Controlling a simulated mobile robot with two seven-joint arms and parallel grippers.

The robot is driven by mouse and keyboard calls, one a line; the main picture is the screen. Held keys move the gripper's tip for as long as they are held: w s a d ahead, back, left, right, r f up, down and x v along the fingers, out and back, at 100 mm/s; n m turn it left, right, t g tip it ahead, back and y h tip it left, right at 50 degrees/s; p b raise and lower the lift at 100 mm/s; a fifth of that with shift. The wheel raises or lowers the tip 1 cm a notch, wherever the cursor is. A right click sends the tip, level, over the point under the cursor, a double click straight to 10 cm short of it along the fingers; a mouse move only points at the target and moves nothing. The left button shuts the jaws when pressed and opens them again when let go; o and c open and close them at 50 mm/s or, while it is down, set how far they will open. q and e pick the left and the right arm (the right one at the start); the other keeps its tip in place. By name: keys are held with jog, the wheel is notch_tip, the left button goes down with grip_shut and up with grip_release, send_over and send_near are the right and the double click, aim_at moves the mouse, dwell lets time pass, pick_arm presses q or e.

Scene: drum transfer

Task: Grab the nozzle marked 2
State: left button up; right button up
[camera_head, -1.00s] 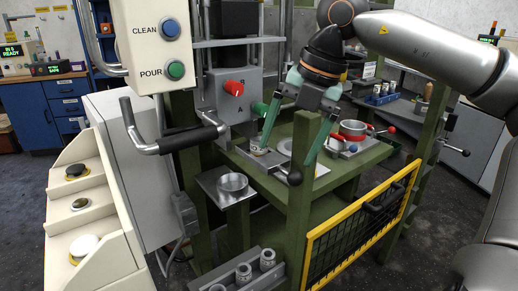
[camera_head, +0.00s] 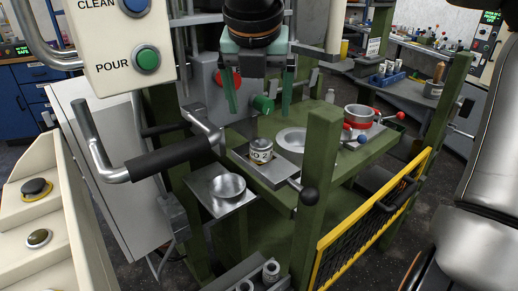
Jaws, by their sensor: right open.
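My right gripper (camera_head: 259,100) hangs at the upper middle with its green fingers pointing down. It is open and empty, with a wide gap between the fingers. A small pale cylinder (camera_head: 260,152) with dark marks on its side stands upright on a grey plate on the green frame, below the gripper and apart from it. I cannot read the marks surely. Similar metal nozzles (camera_head: 271,270) stand in a rack at the bottom edge, partly cut off, and their numbers cannot be read. My left gripper is not in view.
A handle with a black grip (camera_head: 172,157) juts out at left, beside the CLEAN and POUR button box (camera_head: 118,45). A round dish (camera_head: 227,186) and a plate (camera_head: 291,139) sit near the cylinder. A green post (camera_head: 318,165) and yellow-framed mesh gate (camera_head: 372,207) stand at right.

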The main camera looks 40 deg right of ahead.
send_over(261, 143)
jog(key=s+a, duration=0.2)
notch_tip(261, 143, down, 5)
jog(key=shift+x, duration=2.65)
jog(key=shift+w+d+r, duration=0.1)
jog(key=shift+w+d, duration=0.05)
jog(key=shift+c, duration=0.4)
grip_shut()
